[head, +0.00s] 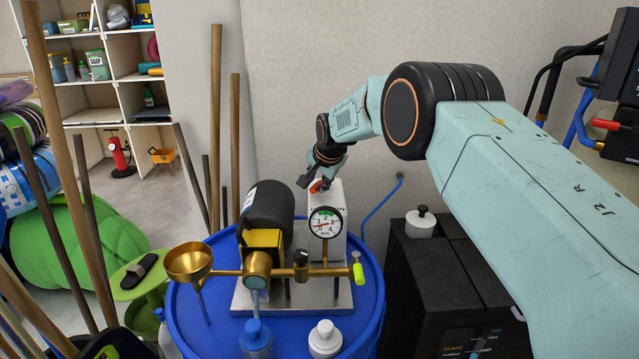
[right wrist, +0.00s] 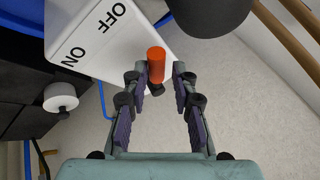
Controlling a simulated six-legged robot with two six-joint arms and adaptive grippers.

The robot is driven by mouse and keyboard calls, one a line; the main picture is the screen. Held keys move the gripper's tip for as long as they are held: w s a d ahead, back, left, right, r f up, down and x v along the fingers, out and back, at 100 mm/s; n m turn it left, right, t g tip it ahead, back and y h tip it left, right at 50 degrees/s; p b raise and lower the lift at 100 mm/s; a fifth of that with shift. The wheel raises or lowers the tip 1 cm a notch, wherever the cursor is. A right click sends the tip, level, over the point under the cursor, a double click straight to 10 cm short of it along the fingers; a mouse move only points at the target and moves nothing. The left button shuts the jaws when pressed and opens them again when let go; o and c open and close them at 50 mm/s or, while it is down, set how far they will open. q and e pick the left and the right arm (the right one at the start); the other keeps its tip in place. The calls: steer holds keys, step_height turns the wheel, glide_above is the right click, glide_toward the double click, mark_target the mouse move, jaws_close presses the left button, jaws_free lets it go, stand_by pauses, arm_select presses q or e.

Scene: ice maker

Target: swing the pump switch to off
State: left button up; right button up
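The pump switch (head: 317,186) is a short orange-red lever at the top of a white box (head: 334,198), behind the round gauge on the blue drum. In the right wrist view the lever (right wrist: 156,65) stands out beside the white box (right wrist: 95,50), which carries the printed words OFF and ON. My right gripper (head: 308,182) is at the lever. Its fingers (right wrist: 160,76) are apart, one on each side of the lever, with a visible gap on the right side. I cannot tell whether the left finger touches it. My left gripper is not in view.
A black motor (head: 268,212) stands left of the white box. Brass piping with a funnel (head: 188,262) and a pressure gauge (head: 325,222) runs in front. The blue drum (head: 200,310) carries it all. Wooden poles (head: 216,130) stand left; a black cabinet (head: 430,280) stands right.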

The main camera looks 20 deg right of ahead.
steer(key=shift+o, duration=1.2)
steer(key=shift+s, duration=0.15)
steer(key=shift+s+r, duration=0.1)
steer(key=shift+r, duration=0.05)
steer(key=v, duration=1.1)
steer(key=shift+s+a+r, duration=0.15)
steer(key=shift+s+r, duration=0.05)
steer(key=shift+r, duration=0.1)
steer(key=shift+w+f, duration=0.1)
steer(key=shift+w, duration=0.05)
